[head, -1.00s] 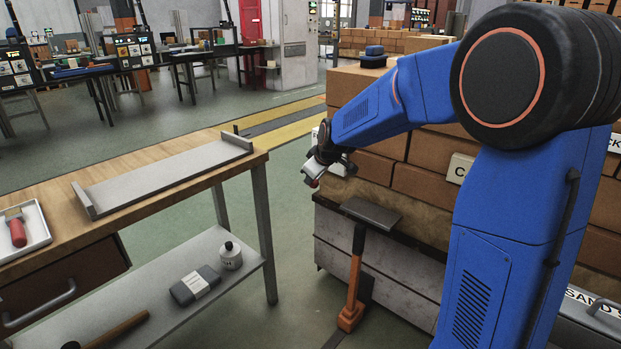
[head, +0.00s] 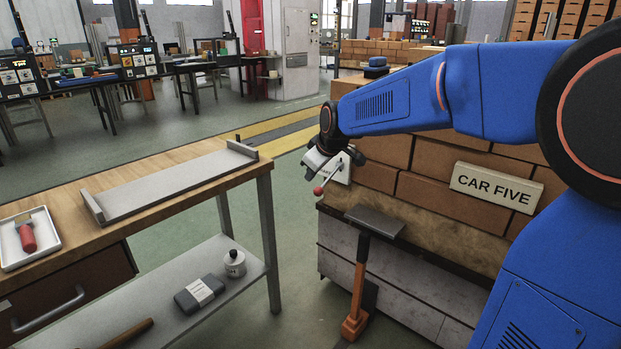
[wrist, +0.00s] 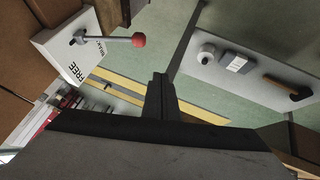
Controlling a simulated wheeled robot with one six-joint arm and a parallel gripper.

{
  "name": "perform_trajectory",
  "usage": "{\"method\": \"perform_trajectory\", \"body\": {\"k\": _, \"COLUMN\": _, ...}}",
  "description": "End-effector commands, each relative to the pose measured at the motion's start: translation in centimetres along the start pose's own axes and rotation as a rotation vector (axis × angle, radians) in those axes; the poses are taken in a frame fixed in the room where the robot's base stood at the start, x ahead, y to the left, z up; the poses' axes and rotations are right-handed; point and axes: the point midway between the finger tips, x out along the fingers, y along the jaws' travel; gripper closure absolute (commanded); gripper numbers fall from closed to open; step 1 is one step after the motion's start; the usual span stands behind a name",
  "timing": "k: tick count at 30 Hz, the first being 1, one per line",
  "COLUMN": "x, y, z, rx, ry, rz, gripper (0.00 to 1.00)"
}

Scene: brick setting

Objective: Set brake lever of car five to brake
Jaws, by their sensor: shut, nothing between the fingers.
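The CAR FIVE sign (head: 496,188) is on the brick stack. A white lever box (head: 337,170) is at the stack's near-left corner. Its lever ends in a red knob (head: 318,190). In the wrist view the box (wrist: 82,58) is at upper left, with FREE and a partly covered second word starting BRA. The lever stretches right across the box face to the red knob (wrist: 138,40). My gripper (wrist: 160,82) is shut and empty, apart from the knob in that picture. In the head view my gripper (head: 355,157) is by the box, its tips hard to make out.
A wooden workbench (head: 180,165) with a metal tray stands left, a gap of floor between it and the car.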

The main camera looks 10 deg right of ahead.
Motion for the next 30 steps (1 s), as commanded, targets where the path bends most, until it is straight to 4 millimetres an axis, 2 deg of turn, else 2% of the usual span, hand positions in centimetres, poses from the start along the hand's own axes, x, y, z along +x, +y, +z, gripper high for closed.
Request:
{"method": "perform_trajectory", "body": {"k": 6, "x": -1.3, "y": -0.4, "z": 0.0, "rx": 0.000, "ry": 0.000, "rz": -0.001, "gripper": 1.00}}
{"method": "perform_trajectory", "body": {"k": 17, "x": -1.5, "y": -0.5, "z": 0.0, "rx": 0.001, "ry": 0.000, "rz": 0.000, "gripper": 1.00}}
{"method": "perform_trajectory", "body": {"k": 20, "x": -2.0, "y": -0.6, "z": 0.5, "rx": 0.011, "ry": -0.002, "rz": 0.000, "gripper": 1.00}}
{"method": "perform_trajectory", "body": {"k": 25, "x": -5.0, "y": -1.8, "z": 3.5, "rx": 0.076, "ry": -0.026, "rz": -0.001, "gripper": 1.00}}
{"method": "perform_trajectory", "body": {"k": 30, "x": -8.8, "y": -3.9, "z": 8.4, "rx": 0.179, "ry": -0.066, "rz": -0.002, "gripper": 1.00}}
